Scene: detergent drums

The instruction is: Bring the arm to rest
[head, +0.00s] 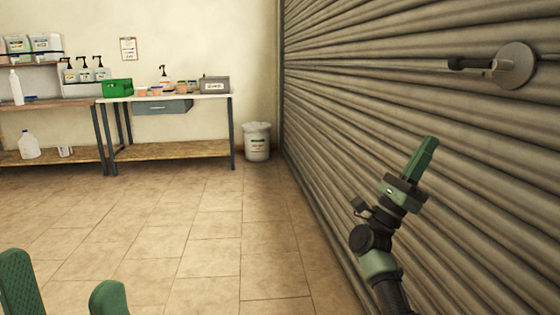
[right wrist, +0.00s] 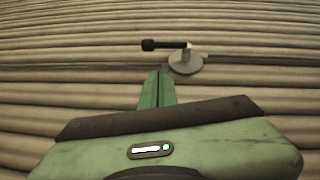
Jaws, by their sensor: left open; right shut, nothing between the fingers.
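My right gripper (head: 424,154) is raised in front of the corrugated shutter (head: 350,110) at the right of the head view. Its green fingers are together with nothing between them; they also show in the right wrist view (right wrist: 157,90). My left gripper (head: 65,285) shows only as two green fingertips, spread apart, at the lower left edge of the head view. Nothing shows between those fingertips. The rest of the left arm is out of view.
A round grey plate with a dark handle (head: 515,66) sticks out of the shutter, beyond my right fingertips. A workbench (head: 170,150) with bottles and boxes stands at the back left. A white bin (head: 257,145) stands beside it. The tiled floor between is clear.

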